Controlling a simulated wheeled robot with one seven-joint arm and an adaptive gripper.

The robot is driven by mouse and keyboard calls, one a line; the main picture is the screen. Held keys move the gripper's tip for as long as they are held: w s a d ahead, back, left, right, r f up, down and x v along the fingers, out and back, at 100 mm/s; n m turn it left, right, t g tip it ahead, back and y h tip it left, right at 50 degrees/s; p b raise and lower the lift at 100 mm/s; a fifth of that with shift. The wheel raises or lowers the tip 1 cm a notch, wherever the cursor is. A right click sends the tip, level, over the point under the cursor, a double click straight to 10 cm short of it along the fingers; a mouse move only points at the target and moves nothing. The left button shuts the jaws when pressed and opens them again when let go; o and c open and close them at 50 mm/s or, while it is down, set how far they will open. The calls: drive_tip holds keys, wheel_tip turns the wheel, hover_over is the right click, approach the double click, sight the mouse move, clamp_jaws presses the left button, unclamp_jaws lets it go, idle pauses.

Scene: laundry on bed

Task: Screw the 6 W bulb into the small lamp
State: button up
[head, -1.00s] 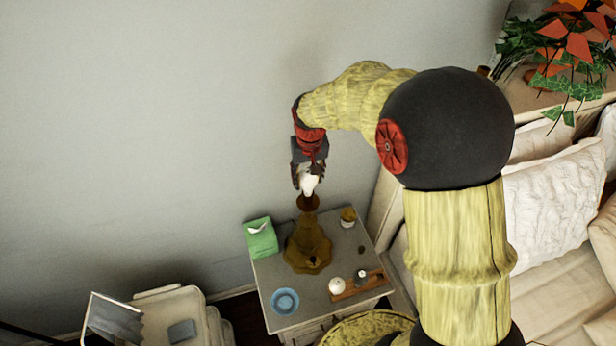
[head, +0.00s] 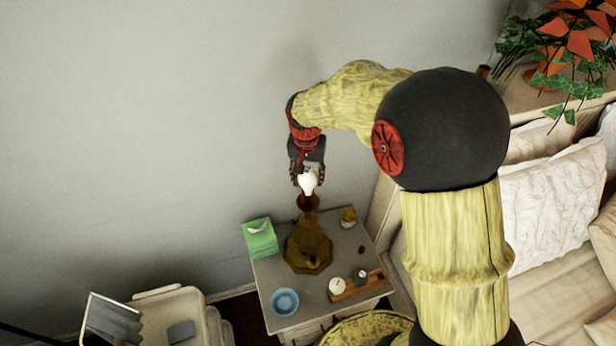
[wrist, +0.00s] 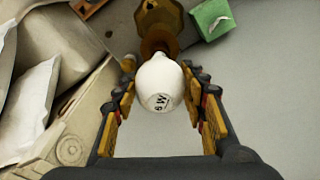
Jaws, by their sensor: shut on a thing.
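The white 6 W bulb (head: 308,184) is in my gripper (head: 307,177), above the small lamp. In the wrist view the bulb (wrist: 160,82) shows its "6 W" mark, with finger pads on both sides of it. My gripper (wrist: 160,70) is shut on the bulb. The small brown lamp (head: 307,248) stands upright on the nightstand, its neck and round top directly below the bulb. In the wrist view the lamp's socket top (wrist: 158,42) lies just behind the bulb. The bulb hides the socket opening, so I cannot tell whether they touch.
The nightstand (head: 262,285) also holds a green tissue box (head: 261,239), a blue bowl (head: 285,301), a small cup (head: 348,216) and a wooden tray (head: 358,286) with small items. The bed with pillows (head: 550,205) is at right. The wall is close behind.

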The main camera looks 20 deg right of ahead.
drive_tip(key=shift+m, duration=1.2)
drive_tip(key=shift+m+h+b, duration=0.3)
drive_tip(key=shift+m+b, duration=0.25)
drive_tip(key=shift+m, duration=1.15)
drive_tip(key=shift+f+m+g, duration=0.1)
drive_tip(key=shift+m+g, duration=0.2)
drive_tip(key=shift+m, duration=0.6)
drive_tip(key=shift+m+b, duration=0.35)
drive_tip(key=shift+m, duration=0.45)
drive_tip(key=shift+m+g, duration=0.3)
drive_tip(key=shift+m, duration=1.4)
